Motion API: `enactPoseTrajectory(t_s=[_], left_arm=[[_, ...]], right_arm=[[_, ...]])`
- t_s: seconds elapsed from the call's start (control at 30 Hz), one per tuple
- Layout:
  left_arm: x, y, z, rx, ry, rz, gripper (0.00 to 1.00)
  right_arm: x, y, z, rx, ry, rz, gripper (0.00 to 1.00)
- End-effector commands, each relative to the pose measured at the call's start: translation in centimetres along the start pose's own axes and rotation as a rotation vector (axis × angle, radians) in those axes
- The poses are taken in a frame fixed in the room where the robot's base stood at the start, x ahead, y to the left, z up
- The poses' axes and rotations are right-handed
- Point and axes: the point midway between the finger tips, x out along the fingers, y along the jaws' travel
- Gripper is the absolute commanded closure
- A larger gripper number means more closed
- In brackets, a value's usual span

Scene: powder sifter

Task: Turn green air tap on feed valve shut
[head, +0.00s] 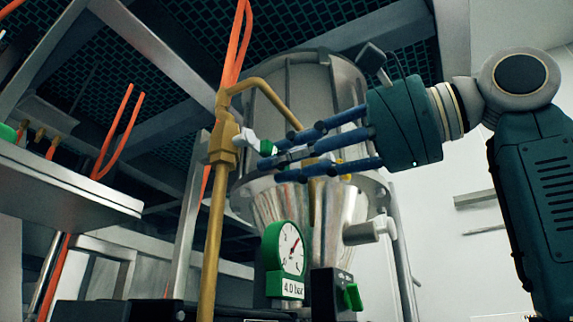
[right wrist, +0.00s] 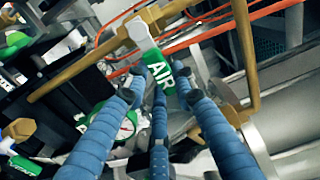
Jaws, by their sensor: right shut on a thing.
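The green air tap (head: 266,147) is at the end of a white stem on a brass valve block (head: 222,142) in the head view. In the right wrist view a green piece marked AIR (right wrist: 183,76) lies between my blue fingertips. My right gripper (head: 277,158) comes in from the right and is shut on the green tap. Its fingers partly hide the tap. My left gripper is not in view.
A vertical brass pipe (head: 211,245) runs by the valve, with orange hoses above. The steel sifter vessel (head: 290,85) stands close behind the fingers. A green gauge (head: 284,247) and a box with a green switch (head: 352,297) are below. A metal shelf (head: 65,190) juts in at left.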

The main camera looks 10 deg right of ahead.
Motion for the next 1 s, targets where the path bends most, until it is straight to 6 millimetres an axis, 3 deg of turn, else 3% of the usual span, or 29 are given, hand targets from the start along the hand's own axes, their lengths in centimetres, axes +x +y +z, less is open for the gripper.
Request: enactPoseTrajectory(t_s=[0.57,0.6,0.67,1.0], left_arm=[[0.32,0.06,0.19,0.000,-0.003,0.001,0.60],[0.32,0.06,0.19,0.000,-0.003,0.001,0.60],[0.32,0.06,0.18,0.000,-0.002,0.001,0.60],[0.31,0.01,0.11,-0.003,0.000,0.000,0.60]], right_arm=[[0.02,0.26,-0.02,0.033,0.000,0.003,1.00],[0.02,0.26,-0.02,0.033,0.000,0.003,0.69],[0.02,0.26,-0.01,0.032,0.000,0.003,0.57],[-0.20,0.19,0.02,0.030,0.000,0.001,0.54]])
